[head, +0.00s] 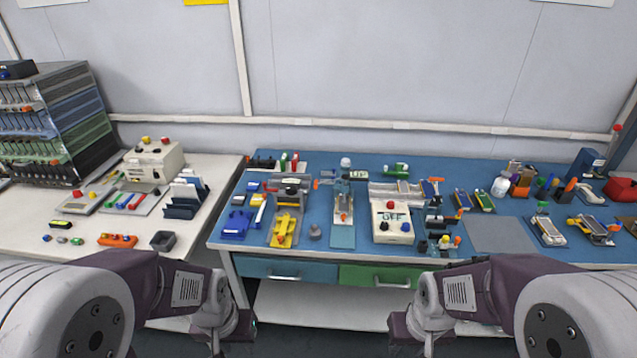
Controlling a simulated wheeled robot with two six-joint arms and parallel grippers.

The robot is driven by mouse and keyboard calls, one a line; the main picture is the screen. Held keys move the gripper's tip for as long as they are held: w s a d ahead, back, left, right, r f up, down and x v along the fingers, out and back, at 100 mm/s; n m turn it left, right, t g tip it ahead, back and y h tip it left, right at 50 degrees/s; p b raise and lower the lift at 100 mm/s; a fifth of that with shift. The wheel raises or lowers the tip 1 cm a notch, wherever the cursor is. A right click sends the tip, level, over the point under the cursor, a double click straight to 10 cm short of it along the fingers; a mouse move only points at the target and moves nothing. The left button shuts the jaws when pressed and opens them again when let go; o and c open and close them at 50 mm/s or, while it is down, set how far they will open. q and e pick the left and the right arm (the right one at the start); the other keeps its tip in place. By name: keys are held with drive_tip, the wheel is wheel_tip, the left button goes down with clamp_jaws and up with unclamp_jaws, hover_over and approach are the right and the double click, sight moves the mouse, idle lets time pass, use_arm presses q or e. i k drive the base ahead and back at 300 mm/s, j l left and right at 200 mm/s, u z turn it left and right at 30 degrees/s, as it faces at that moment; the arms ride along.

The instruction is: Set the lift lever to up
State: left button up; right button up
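I cannot pick out the lift lever for certain; the parts on the blue bench (285,259) are small. A press-like station (343,203) with an orange part stands mid-bench, with a small dark label (358,174) beside its top that I cannot read clearly. Right of it is a cream control box (392,224) with a red and a blue knob and a lettered dark label. My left gripper (232,335) and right gripper (408,330) hang low in front of the bench, apart from everything on it. Their fingers are too hidden to show whether they are open.
Left of the blue bench, a white table (38,220) carries a cream box (153,160), trays and a dark rack (52,120). Blue and green drawers (385,276) sit under the bench's front edge. A grey mat (500,236) lies bare at the right. Several fixtures crowd the bench.

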sight(316, 183)
drive_tip(key=i+l, duration=0.7)
drive_tip(key=k+l+z, duration=0.05)
